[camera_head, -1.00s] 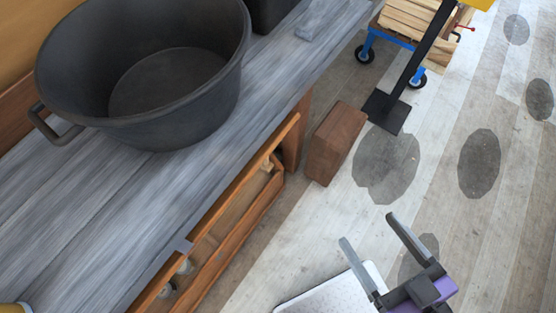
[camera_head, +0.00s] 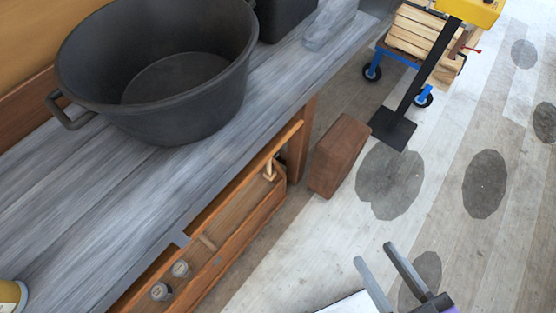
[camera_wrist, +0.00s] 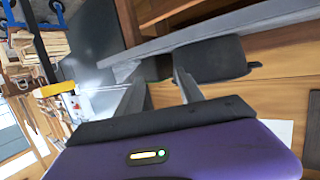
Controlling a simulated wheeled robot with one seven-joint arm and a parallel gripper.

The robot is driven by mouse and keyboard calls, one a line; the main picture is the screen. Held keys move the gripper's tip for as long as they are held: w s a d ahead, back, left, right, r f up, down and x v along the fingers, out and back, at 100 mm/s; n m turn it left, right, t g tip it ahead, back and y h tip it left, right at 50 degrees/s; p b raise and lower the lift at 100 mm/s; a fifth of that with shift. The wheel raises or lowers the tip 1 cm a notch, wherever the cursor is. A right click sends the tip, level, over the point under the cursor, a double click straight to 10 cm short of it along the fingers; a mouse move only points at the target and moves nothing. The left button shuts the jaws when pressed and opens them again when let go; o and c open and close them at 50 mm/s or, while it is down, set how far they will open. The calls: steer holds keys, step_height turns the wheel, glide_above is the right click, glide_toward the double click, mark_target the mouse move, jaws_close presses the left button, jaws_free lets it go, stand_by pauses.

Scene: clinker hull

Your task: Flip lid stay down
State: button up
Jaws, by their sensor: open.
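My gripper (camera_head: 374,251) is open and empty at the lower right of the head view, over the floor in front of the workbench and apart from it. Its spread fingers also show in the wrist view (camera_wrist: 157,72). No part can be surely told as the lid stay. A small pale wooden piece (camera_head: 269,168) stands at the far end of the open wooden box (camera_head: 238,237) under the bench.
A large black tub (camera_head: 165,115) stands on the grey workbench (camera_head: 100,190). Two small round-topped items (camera_head: 170,280) are in the box. A brown block (camera_head: 339,153), a black post with a foot plate (camera_head: 393,128) and a wood-laden cart (camera_head: 425,45) stand beyond. The floor at right is open.

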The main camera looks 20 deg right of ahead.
steer(key=shift+t+h, duration=0.4)
steer(key=shift+t, duration=0.3)
steer(key=w+f+b, duration=0.3)
steer(key=w+d+f+b, duration=0.1)
steer(key=f+b, duration=0.1)
steer(key=shift+w+f, duration=0.2)
steer(key=shift+w, duration=0.1)
jaws_close()
steer(key=w+d+f+m+b, duration=0.3)
steer(key=w+f+m+b, duration=0.3)
steer(key=w+f+b, duration=0.45)
steer(key=w+d+f+m+b, duration=0.45)
steer(key=w+f+b, duration=0.35)
steer(key=w+f, duration=0.5)
steer(key=w+d+f+m+b, duration=0.3)
steer(key=w+f+m+b, duration=0.4)
steer(key=w+f+b, duration=0.35)
steer(key=w+a+f+m+g+y+p, duration=0.1)
steer(key=w+a+f+m+y, duration=0.1)
steer(key=f, duration=0.4)
steer(key=shift+w+a+f+m, duration=0.3)
steer(key=shift+a+m, duration=0.5)
steer(key=shift+m, duration=0.55)
